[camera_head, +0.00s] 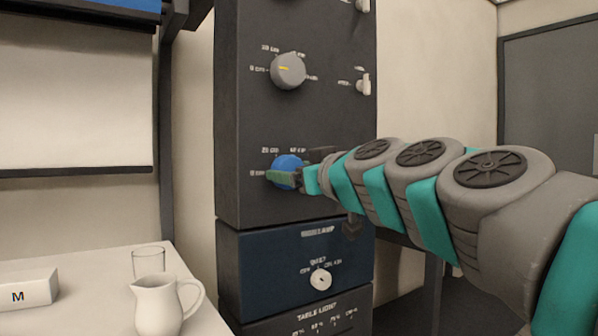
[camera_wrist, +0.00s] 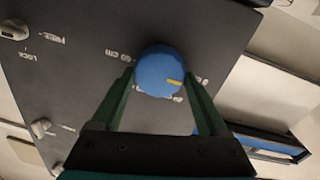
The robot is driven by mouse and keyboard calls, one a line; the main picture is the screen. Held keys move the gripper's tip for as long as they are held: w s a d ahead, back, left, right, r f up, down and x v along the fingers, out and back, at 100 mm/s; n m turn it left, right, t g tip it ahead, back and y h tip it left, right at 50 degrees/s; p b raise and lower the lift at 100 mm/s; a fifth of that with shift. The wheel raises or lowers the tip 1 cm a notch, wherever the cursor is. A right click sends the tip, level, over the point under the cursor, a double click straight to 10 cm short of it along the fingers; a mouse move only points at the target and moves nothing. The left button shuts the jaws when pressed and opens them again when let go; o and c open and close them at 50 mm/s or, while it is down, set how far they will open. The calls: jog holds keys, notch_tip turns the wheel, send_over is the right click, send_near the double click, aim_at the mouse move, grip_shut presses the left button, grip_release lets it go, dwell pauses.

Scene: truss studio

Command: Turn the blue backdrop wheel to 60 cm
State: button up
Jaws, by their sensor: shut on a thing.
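The blue wheel (camera_head: 289,162) is on the front of a tall dark panel (camera_head: 235,120), below a grey wheel. In the wrist view, the blue wheel (camera_wrist: 158,68) shows a yellow mark toward its lower right side, on the side away from a label at the left that seems to read 60 cm. Other scale labels are partly hidden. My gripper (camera_head: 284,180) reaches in from the right and covers the wheel's lower part. In the wrist view, the green fingers of my gripper (camera_wrist: 160,80) stand on either side of the wheel and are shut on it.
The grey wheel (camera_head: 288,71) with a yellow mark is above. White switches (camera_head: 363,84) are on the panel's right side. A dark blue lamp box (camera_head: 260,262) with a white knob is below. A white table (camera_head: 110,262) with a jug (camera_head: 158,308) and a glass (camera_head: 148,258) stands at left.

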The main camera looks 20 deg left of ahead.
jog(key=c, duration=0.6)
